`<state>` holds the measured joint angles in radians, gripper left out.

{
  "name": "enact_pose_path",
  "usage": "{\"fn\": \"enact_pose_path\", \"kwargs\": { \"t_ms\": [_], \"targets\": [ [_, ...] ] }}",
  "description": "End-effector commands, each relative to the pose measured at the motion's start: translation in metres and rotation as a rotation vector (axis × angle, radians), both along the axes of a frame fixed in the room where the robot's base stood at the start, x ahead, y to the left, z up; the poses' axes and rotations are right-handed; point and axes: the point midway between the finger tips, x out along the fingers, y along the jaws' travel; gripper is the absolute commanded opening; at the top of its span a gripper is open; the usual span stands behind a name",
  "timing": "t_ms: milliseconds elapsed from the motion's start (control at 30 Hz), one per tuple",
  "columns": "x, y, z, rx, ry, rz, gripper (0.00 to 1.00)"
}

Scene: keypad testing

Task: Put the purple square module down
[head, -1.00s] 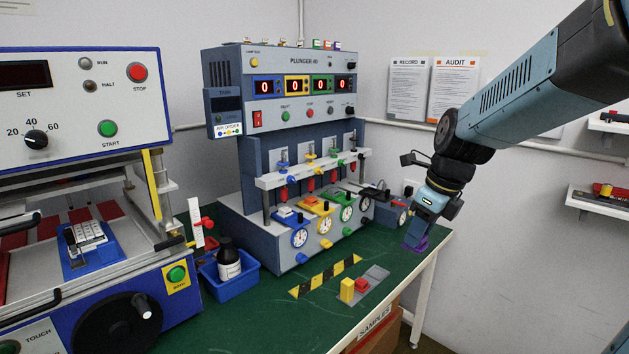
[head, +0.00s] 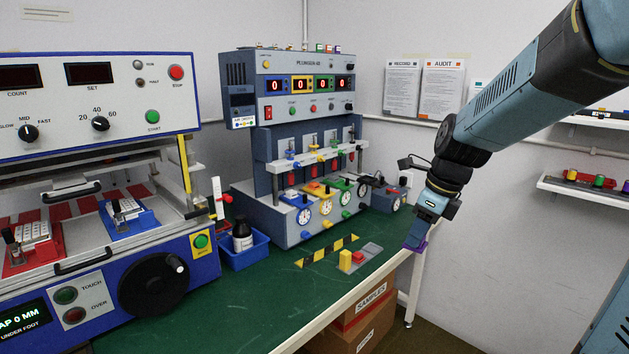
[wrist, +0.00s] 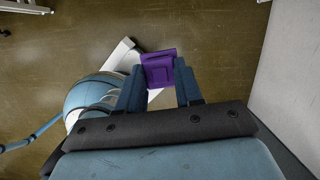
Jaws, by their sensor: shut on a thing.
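My gripper (head: 416,240) is shut on the purple square module (head: 421,246). In the head view it hangs in the air at the right end of the green bench (head: 200,322), pointing down. In the wrist view the purple square module (wrist: 160,69) sits between the two blue fingers of my gripper (wrist: 159,80). Brown floor shows around it there, with no bench surface under it. Part of the module is hidden by the fingers in the head view.
A grey tray (head: 368,252) with a yellow and a red block lies near the bench's front edge, beside a striped strip (head: 325,250). The plunger machine (head: 295,135) stands behind. A wall shelf (head: 590,193) holds coloured pieces at right. Boxes (head: 367,308) sit below the bench.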

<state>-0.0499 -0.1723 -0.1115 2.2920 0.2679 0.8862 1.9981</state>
Motion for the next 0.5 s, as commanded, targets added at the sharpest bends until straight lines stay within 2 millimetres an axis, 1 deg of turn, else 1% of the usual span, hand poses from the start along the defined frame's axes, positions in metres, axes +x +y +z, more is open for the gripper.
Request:
{"fn": "enact_pose_path", "kwargs": {
  "t_ms": [267, 500],
  "targets": [
    [0.029, -0.004, -0.026, -0.001, 0.006, 0.217, 0.06],
    [0.062, -0.006, -0.060, 0.001, 0.005, 0.496, 0.06]
  ]
}}
